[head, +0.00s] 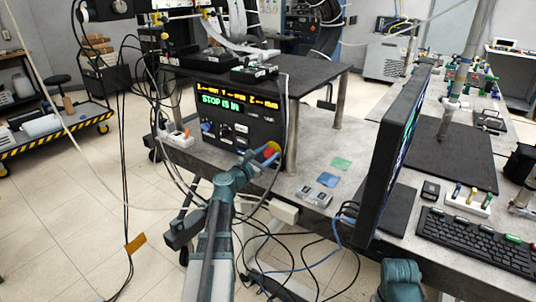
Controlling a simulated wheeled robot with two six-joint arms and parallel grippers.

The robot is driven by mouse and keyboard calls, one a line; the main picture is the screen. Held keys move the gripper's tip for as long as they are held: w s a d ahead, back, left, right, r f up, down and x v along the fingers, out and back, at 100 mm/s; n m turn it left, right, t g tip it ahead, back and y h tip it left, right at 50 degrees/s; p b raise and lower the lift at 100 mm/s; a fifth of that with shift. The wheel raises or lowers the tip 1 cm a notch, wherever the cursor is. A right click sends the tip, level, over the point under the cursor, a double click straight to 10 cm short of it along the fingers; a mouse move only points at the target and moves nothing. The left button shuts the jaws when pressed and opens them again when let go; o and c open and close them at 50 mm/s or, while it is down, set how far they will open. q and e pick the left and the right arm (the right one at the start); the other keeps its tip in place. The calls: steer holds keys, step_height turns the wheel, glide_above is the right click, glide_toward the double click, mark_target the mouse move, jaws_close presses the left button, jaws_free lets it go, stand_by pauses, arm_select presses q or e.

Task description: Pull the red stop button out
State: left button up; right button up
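The red stop button (270,152) sits on the lower right of the front of a black control box (236,118), with yellow showing around it. The box's lit display reads "STOP IS IN" in green under a yellow line. My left gripper (260,160) is right at the button, its blue fingers beside it and partly covering it. Whether the fingers grip the button or only stand around it is too small to tell. Part of my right arm (400,280) shows at the bottom edge; its gripper is out of view.
The box stands on a grey bench (320,170) under a black raised shelf (300,75). A monitor (395,155) and keyboard (475,240) are to the right. Loose cables hang around the box and below the bench. Green and blue pads lie right of the box.

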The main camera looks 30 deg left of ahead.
arm_select(q)
jaws_close()
